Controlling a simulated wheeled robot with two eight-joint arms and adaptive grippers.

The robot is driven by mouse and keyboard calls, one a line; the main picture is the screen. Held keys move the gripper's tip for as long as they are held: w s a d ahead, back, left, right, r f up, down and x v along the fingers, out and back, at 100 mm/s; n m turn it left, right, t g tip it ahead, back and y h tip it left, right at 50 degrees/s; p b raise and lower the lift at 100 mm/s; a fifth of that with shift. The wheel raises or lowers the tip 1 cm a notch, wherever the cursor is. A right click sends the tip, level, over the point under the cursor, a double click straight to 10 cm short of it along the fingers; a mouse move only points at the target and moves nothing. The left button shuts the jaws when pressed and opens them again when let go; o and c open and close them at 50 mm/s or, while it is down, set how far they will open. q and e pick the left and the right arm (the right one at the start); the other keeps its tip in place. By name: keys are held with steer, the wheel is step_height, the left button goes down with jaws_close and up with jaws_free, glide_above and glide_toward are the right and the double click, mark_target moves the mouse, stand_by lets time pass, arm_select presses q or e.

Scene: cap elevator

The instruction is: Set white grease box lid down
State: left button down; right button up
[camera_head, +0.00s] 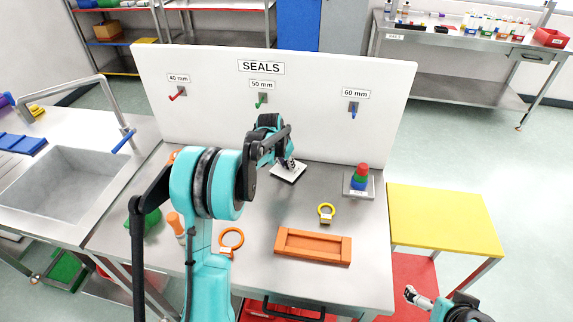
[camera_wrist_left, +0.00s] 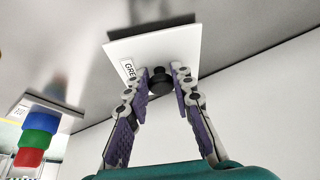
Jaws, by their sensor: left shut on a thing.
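The white lid (camera_head: 288,173) is a thin square plate with a dark knob; it is over the steel table behind the orange tray. In the left wrist view the lid (camera_wrist_left: 140,48) shows a label reading "GRE". My left gripper (camera_head: 289,163) is shut on the lid's black knob (camera_wrist_left: 160,82), one finger on each side. I cannot tell whether the lid touches the table or hangs just above it. My right gripper (camera_head: 414,297) is at the lower right, away from the table's objects; its opening is too small to judge.
An orange ring (camera_head: 231,240) lies left. A stack of red, green and blue caps (camera_head: 360,178) stands right. The white SEALS board (camera_head: 310,120) rises behind. Bare table surrounds the lid.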

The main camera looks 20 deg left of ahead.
arm_select(q)
steer(key=c, duration=1.3)
jaws_free()
steer(key=shift+f, duration=0.15)
steer(key=shift+r, duration=0.5)
steer(key=p+v, duration=0.3)
steer(key=v, duration=0.8)
steer(key=s+d+r+t, duration=0.1)
steer(key=s+d+r, duration=0.2)
steer(key=s+d, duration=0.3)
steer(key=s+d+r, duration=0.3)
steer(key=s+d, duration=0.1)
steer(key=s, duration=0.3)
steer(key=s+d+f+t, duration=0.1)
steer(key=s+d+f, duration=0.1)
steer(key=s, duration=0.6)
steer(key=s+d+f+n, duration=0.1)
steer(key=s+d, duration=0.3)
steer(key=s, duration=0.4)
steer(key=shift+s+d+f+t, duration=0.25)
steer(key=shift+f+t, duration=0.15)
steer(key=shift+f, duration=0.4)
